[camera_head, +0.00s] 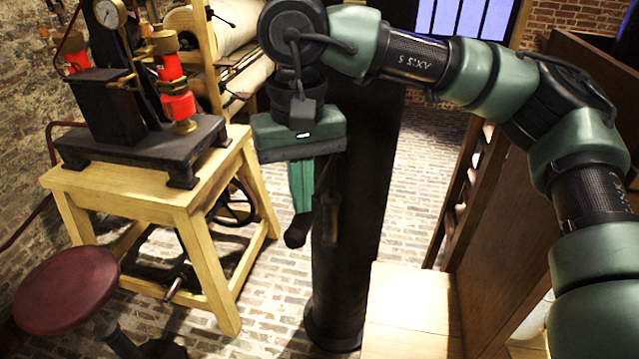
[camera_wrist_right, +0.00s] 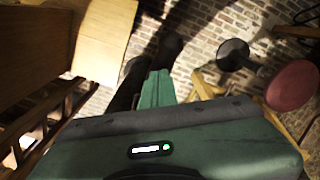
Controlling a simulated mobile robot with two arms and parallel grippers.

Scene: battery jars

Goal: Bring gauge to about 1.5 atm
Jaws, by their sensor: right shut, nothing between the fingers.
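A round pressure gauge (camera_head: 109,13) with a pale dial and brass rim sits at the top left of the head view. It is on a black machine with red cylinders (camera_head: 173,85) and brass fittings. Its needle reading is too small to tell. The machine's black base (camera_head: 150,140) stands on a wooden table. My right gripper (camera_head: 296,238) hangs fingers down in front of a dark column, to the right of the table and apart from it. It is shut and empty; its fingers also show in the wrist view (camera_wrist_right: 152,62). My left gripper is not in view.
The wooden table (camera_head: 200,192) has a red round stool (camera_head: 66,290) in front of it. A dark column (camera_head: 350,230) stands in the middle. A wooden cabinet (camera_head: 412,305) is at the right. Brick floor (camera_head: 265,300) lies open between table and column.

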